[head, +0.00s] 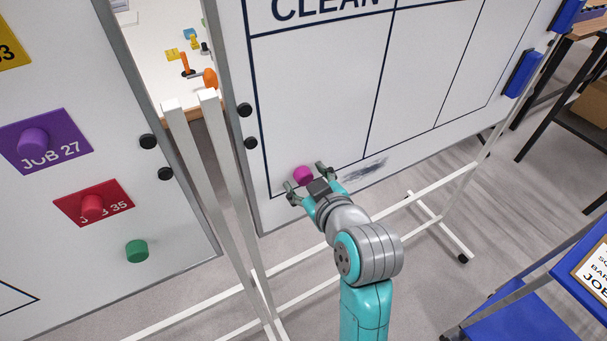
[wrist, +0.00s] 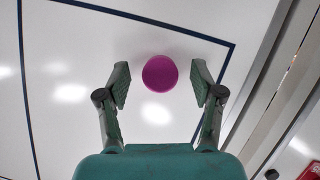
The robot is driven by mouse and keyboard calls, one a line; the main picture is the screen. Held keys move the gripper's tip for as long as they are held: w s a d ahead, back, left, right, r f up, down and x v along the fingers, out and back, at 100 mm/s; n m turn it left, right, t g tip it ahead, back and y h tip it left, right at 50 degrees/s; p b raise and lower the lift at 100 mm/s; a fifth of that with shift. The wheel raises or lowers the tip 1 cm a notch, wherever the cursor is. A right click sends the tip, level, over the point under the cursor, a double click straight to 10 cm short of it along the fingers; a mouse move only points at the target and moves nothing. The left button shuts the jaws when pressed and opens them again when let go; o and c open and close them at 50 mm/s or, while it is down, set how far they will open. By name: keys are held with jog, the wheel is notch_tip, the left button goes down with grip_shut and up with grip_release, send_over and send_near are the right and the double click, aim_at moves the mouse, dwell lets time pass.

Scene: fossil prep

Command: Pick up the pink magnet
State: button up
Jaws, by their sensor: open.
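The pink magnet (head: 303,174) is a small round disc on the whiteboard (head: 330,90), near the lower left corner of its ruled grid. In the wrist view the pink magnet (wrist: 159,73) shows as a magenta circle between the finger pads, toward their tips. My gripper (head: 306,179) is open in front of the board, with its fingers on either side of the magnet. In the wrist view my gripper (wrist: 159,85) shows gaps between both pads and the magnet. I cannot tell how far the fingertips are from the board surface.
A second board at left holds a purple magnet (head: 33,142), a red magnet (head: 92,206) and a green magnet (head: 137,251). White stand rails (head: 440,190) run below the board. A blue cart (head: 570,290) stands at lower right.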

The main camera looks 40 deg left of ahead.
jog(key=c, duration=1.1)
jog(key=shift+r, duration=0.2)
